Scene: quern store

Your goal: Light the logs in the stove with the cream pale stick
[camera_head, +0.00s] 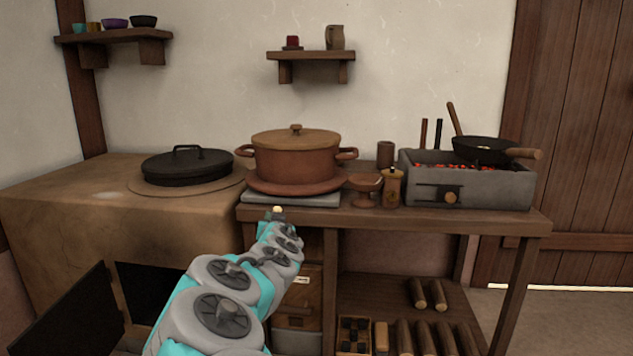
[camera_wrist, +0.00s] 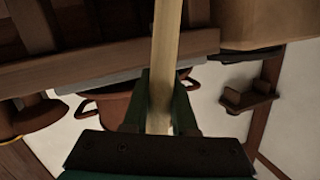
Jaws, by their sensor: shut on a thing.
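My gripper (camera_head: 277,217) is held in front of the bench's front edge in the head view. In the wrist view my gripper (camera_wrist: 161,92) is shut on a cream pale stick (camera_wrist: 166,45), which runs from between the fingers to the top of the picture. Only a small pale tip of the stick (camera_head: 278,208) shows in the head view. The clay stove (camera_head: 60,215) stands at the left. Its dark door (camera_head: 72,315) is swung open beside a black opening (camera_head: 150,290). Any logs inside are hidden in the dark. No flame shows on the stick.
A grey brazier (camera_head: 465,191) with glowing red coals (camera_head: 440,166) stands on the bench (camera_head: 490,219), a pan (camera_head: 485,150) over it. A lidded pot (camera_head: 296,160), cup and jar are left of it. Several logs (camera_head: 428,294) lie on the lower shelf. Floor at right is clear.

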